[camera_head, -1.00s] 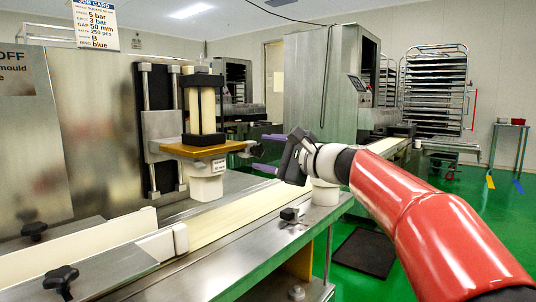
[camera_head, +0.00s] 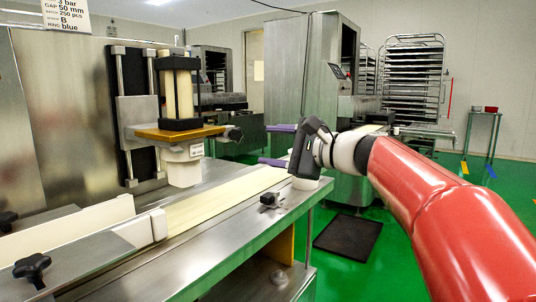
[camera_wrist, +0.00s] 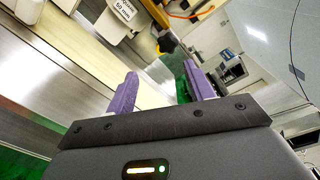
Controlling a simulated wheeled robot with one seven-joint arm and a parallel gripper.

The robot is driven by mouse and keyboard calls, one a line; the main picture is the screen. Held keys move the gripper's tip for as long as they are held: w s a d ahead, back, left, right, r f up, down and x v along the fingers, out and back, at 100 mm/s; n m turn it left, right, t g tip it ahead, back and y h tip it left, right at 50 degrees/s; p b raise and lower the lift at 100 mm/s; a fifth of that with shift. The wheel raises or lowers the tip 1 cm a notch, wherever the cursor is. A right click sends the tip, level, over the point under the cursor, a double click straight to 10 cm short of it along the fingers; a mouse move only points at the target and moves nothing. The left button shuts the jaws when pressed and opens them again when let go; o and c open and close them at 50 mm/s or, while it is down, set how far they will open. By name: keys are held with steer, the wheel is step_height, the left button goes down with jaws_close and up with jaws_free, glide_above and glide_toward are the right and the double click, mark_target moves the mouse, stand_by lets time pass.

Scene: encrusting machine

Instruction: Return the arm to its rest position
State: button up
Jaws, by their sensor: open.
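My gripper (camera_head: 278,146) hangs in front of the encrusting machine at the right end of its conveyor in the head view, with its purple fingers pointing left. In the wrist view the two purple fingers (camera_wrist: 160,91) are spread apart with nothing between them. My red arm reaches in from the right. The machine's head, with a brass plate (camera_head: 180,133) and a white nozzle block (camera_head: 184,172), stands to the left of my gripper, apart from it. A white round object (camera_head: 305,182) shows below my gripper, partly hidden by it.
The pale conveyor belt (camera_head: 215,202) runs below the nozzle. Black knobs (camera_head: 32,267) stand on the machine's front left. A steel cabinet (camera_head: 305,95), a tray rack (camera_head: 413,80) and a small side table (camera_head: 485,112) stand behind. The green floor has a dark mat (camera_head: 348,236).

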steer(key=s+f+n+g+h+p, duration=0.1)
steer(key=s+f+n+g+h, duration=0.4)
steer(key=s+f, duration=1)
steer(key=s+d+f+n+h+p, duration=0.1)
steer(key=s+d+f+n+h, duration=0.7)
steer(key=s+f, duration=0.6)
steer(key=shift+s+d+h, duration=0.15)
steer(key=shift+d+h, duration=0.25)
steer(key=shift+d, duration=0.65)
steer(key=shift+f, duration=0.1)
